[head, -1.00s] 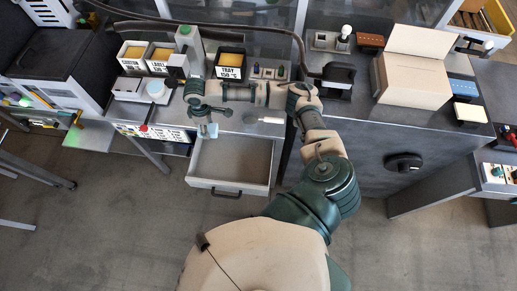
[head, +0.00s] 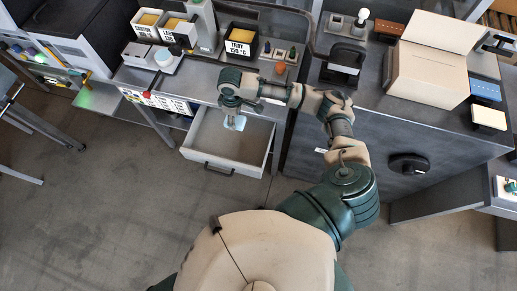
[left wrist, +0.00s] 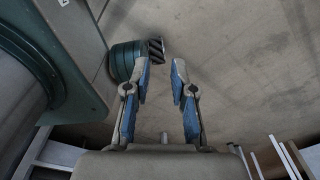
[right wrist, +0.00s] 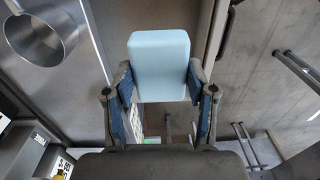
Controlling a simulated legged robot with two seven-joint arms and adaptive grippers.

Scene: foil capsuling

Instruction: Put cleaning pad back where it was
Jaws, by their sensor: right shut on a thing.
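The cleaning pad is a light blue block (right wrist: 160,62) held between the fingertips of my right gripper (right wrist: 161,88) in the right wrist view. In the head view the pad (head: 235,122) hangs below my right gripper (head: 232,108), over the back part of the open drawer (head: 248,150). The drawer's visible floor looks empty. Whether the pad touches the drawer cannot be told. My left gripper (left wrist: 161,76) shows in the left wrist view, its fingers apart with nothing between them. It is not seen in the head view.
The bench above the drawer holds a black tray (head: 240,41), white boxes with yellow contents (head: 146,24) and a small orange item (head: 280,68). An open cardboard box (head: 425,75) stands at right. A metal cup (right wrist: 42,38) is left of the pad in the right wrist view.

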